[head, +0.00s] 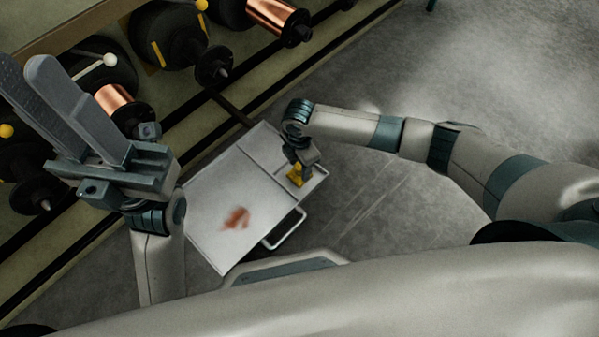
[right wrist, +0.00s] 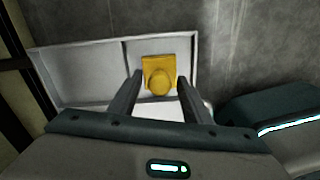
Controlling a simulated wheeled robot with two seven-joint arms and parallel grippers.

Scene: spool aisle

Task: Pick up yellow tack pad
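The yellow tack pad (head: 296,176) is a small yellow block in a shallow compartment at the far right end of the white cart top (head: 215,205). In the right wrist view the tack pad (right wrist: 160,64) shows a square base with a rounded knob. My right gripper (head: 299,164) points down over it. Its two fingers (right wrist: 160,80) are apart, one on each side of the pad in that view; I cannot tell whether they touch it. My left gripper (head: 25,66) is raised at the left, fingers up, with a gap between them and nothing held.
A blurred copper-brown patch (head: 236,218) is on the cart top. The cart's handle (head: 284,229) is at its near right side. A rack with copper spools (head: 275,15) and dark spools runs along the upper left. Grey floor (head: 480,60) is clear at the upper right.

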